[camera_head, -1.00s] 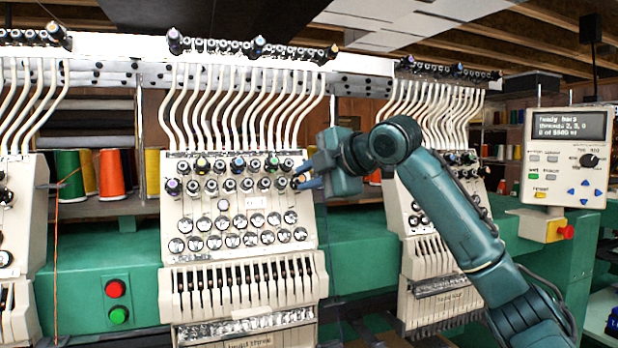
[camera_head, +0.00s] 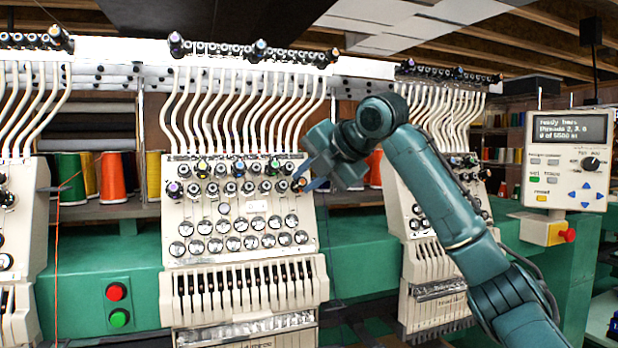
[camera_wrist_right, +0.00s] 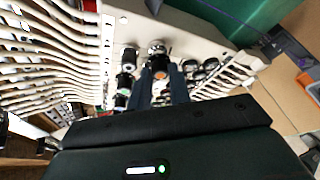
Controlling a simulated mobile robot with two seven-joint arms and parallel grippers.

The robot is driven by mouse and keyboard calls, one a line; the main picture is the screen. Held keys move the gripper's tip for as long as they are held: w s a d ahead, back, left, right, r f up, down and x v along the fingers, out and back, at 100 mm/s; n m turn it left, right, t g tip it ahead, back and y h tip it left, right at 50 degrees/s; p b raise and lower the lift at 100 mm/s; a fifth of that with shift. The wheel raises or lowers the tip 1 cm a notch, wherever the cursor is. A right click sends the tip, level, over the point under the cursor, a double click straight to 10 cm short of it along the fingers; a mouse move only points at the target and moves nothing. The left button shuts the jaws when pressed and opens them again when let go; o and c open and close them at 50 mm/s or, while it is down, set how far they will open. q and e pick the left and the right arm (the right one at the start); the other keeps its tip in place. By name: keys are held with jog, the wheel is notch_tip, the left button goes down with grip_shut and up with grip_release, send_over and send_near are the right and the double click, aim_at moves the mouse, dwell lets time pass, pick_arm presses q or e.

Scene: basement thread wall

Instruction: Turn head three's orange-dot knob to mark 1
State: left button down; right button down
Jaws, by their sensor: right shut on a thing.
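The middle head (camera_head: 245,225) has a cream panel with rows of dark knobs with coloured dots, above rows of round silver-rimmed dials. The orange-dot knob (camera_head: 297,186) sits at the right end of the lower knob row, partly covered by my right gripper (camera_head: 304,179). In the right wrist view, the orange-dot knob (camera_wrist_right: 160,64) lies between the tips of the two dark blue fingers (camera_wrist_right: 161,86), which are shut on it. The marks around it are too small to read. My left gripper is not in view.
Neighbouring knobs (camera_head: 264,187) sit close on the left. White thread tubes (camera_head: 245,105) run above the panel. Another head (camera_head: 435,235) stands to the right behind my right arm. A control box with a screen (camera_head: 570,155) is at far right; red and green buttons (camera_head: 117,305) are at lower left.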

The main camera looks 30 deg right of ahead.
dwell(0.3)
jog(key=c, duration=1.3)
grip_release()
pick_arm(q)
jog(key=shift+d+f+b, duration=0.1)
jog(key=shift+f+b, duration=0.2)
jog(key=shift+b, duration=0.45)
pick_arm(e)
jog(key=v, duration=1.3)
